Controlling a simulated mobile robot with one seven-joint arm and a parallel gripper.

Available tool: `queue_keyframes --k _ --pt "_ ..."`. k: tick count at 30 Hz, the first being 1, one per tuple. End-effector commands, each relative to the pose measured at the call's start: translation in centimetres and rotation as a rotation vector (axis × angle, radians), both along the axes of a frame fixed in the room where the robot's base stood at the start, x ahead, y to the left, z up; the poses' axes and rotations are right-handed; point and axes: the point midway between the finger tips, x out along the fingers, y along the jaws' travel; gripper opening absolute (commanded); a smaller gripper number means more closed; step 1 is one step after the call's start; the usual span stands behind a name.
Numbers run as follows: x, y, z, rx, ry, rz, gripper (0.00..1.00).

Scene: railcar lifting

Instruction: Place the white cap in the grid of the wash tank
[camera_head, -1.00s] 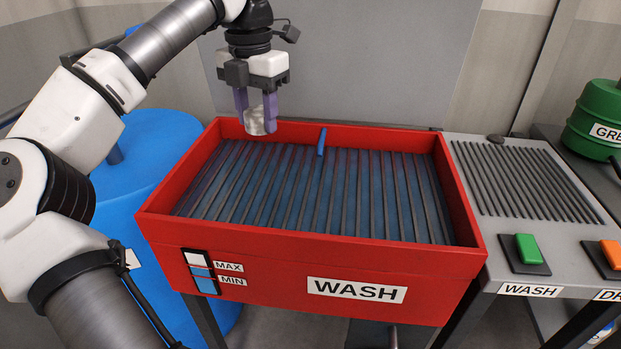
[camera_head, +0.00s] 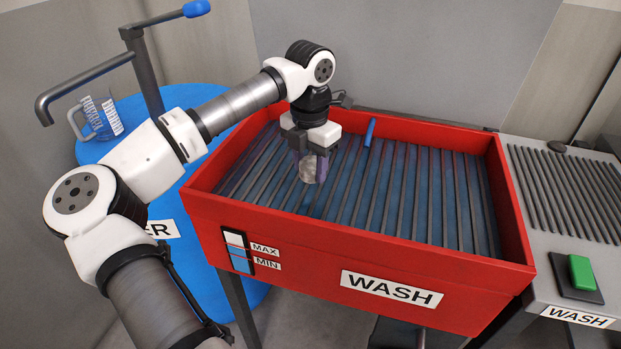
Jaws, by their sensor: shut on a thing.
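My gripper (camera_head: 310,166) is shut on the white cap (camera_head: 309,170), a small pale round piece between the purple fingers. The cap is over the left-middle part of the grid (camera_head: 420,190) of the red wash tank (camera_head: 300,232). I cannot tell whether the cap touches the bars. The grid is a row of dark parallel bars over blue liquid. The tank has a WASH label and a MAX/MIN level gauge on its front.
A blue tube (camera_head: 370,132) stands at the tank's back edge. A blue barrel (camera_head: 180,195) with a pipe and a clear jug (camera_head: 95,118) is at the left. A grey ribbed counter (camera_head: 560,195) with a green button (camera_head: 581,271) adjoins the tank at the right. Most of the grid is bare.

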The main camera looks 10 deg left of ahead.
Motion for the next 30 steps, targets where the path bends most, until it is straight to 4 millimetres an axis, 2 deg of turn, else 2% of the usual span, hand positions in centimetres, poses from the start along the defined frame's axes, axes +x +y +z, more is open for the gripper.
queue_keyframes --k 4,11,23,24,28,30 --pt "0.0 0.0 -1.0 -0.002 0.001 0.000 0.21" --pt "-0.1 0.0 -4.2 -0.001 0.002 0.000 0.21" --pt "0.0 0.0 -5.0 0.000 0.000 0.000 0.21" --pt "0.0 0.0 -4.7 0.000 0.000 0.000 0.48" --pt "0.0 0.0 -4.7 0.000 0.000 0.000 0.65" --pt "0.0 0.0 -4.7 0.000 0.000 0.000 0.65"
